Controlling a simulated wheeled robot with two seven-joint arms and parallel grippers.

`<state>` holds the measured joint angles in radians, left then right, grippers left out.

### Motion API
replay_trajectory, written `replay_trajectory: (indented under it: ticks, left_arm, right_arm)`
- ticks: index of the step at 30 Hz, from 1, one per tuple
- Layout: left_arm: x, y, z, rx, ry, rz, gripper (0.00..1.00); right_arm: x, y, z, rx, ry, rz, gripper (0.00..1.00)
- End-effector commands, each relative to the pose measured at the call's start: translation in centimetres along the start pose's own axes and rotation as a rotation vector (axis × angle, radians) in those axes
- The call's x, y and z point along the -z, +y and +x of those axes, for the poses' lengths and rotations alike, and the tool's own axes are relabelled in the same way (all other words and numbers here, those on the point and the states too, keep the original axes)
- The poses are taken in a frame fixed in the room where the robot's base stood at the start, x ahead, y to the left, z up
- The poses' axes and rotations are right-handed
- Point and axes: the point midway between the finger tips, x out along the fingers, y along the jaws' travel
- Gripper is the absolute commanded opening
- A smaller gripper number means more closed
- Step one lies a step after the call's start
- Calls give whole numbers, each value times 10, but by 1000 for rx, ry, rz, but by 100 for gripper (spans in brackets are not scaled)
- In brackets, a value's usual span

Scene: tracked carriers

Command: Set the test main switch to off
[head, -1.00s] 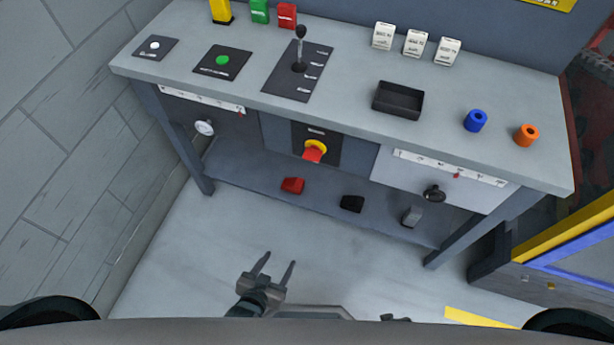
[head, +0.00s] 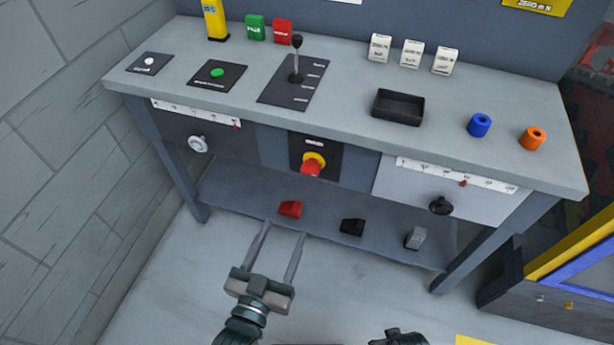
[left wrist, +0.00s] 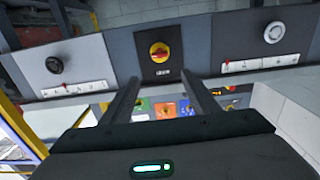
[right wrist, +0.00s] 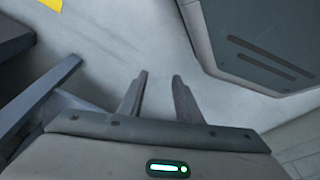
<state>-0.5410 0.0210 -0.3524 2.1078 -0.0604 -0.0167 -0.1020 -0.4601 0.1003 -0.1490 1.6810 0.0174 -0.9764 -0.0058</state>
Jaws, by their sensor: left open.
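The main switch (head: 312,165) is a red handle on a yellow disc, set in a black plate in the middle of the bench's front. It also shows in the left wrist view (left wrist: 159,51), beyond the fingertips and apart from them. The handle's exact setting is hard to read. My left gripper (head: 284,228) is open and empty, its fingers pointing toward the bench, below and a little left of the switch in the head view. My right gripper (right wrist: 159,76) has its fingers apart with nothing between them, over bare floor.
The front also carries a white dial (head: 198,144) at left and a black knob (head: 441,206) at right. Three pedals, one red (head: 290,208), sit below. A lever (head: 296,60) and black tray (head: 398,107) are on the bench top. Floor in front is clear.

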Motion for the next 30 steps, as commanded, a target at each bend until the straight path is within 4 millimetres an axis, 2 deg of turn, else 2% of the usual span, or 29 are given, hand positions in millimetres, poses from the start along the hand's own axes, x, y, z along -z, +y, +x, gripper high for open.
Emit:
replay_trajectory:
  ticks: [5,11,25,30]
  left_arm:
    - [0,0,6,0,1,0,55]
    - [0,0,24,0,1,0,55]
    - [0,0,104,0,1,0,55]
    - [0,0,134,0,1,-1,55]
  right_arm:
    - [-1,0,1,0,0,0,31]
    - [-2,0,3,0,0,0,31]
    - [-13,0,14,1,-9,0,31]
    - [-9,1,16,0,0,0,31]
